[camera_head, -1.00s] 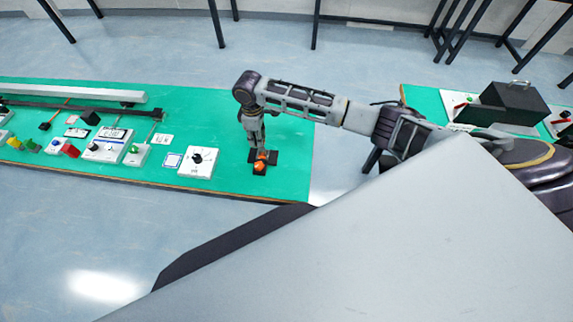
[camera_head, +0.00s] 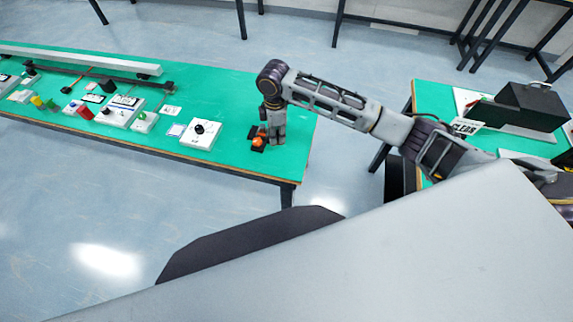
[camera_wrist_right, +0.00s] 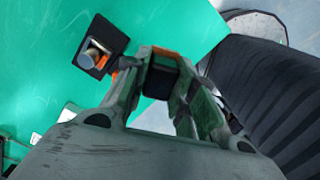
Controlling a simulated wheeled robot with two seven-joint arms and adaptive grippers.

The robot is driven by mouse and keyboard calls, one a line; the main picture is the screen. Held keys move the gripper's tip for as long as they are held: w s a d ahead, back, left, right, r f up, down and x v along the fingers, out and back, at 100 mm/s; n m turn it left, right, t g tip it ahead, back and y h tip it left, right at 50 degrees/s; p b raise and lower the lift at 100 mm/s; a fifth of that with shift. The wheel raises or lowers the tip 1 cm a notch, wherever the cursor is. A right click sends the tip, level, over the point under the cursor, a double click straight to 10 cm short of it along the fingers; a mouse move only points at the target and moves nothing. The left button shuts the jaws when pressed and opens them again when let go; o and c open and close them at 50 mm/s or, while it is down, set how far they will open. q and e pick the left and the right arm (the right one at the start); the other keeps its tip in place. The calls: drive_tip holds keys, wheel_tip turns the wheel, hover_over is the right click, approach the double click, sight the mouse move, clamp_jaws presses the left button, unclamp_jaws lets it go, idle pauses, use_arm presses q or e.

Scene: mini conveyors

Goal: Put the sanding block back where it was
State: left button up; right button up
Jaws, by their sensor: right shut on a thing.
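My right gripper (camera_head: 275,138) points down over the right end of the green table. In the right wrist view my right gripper (camera_wrist_right: 166,80) is shut on a dark block with an orange edge, which looks like the sanding block (camera_wrist_right: 163,75). In the head view the held block cannot be made out. Just left of the gripper a small black base (camera_head: 257,147) with an orange part lies on the table. In the wrist view this black base (camera_wrist_right: 101,32) bears a round grey piece and stands apart from the held block. My left gripper is not in view.
The green table (camera_head: 225,100) carries a white box with a black knob (camera_head: 202,133) left of the black base, and several more boxes and a rail farther left. A second green table with a dark box (camera_head: 518,105) stands at the right. Floor lies between them.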

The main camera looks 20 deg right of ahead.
drive_tip(key=shift+s+d+r+n, duration=0.1)
drive_tip(key=shift+s+n, duration=0.3)
drive_tip(key=shift+n, duration=0.1)
drive_tip(key=shift+s+d+r+n, duration=0.15)
drive_tip(key=shift+s+n, duration=0.25)
drive_tip(key=shift+n, duration=0.4)
drive_tip(key=shift+d+n, duration=0.1)
drive_tip(key=shift+n, duration=0.4)
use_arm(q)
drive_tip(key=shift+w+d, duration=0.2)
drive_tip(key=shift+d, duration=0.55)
use_arm(e)
drive_tip(key=shift+w+n, duration=0.1)
drive_tip(key=shift+n, duration=0.2)
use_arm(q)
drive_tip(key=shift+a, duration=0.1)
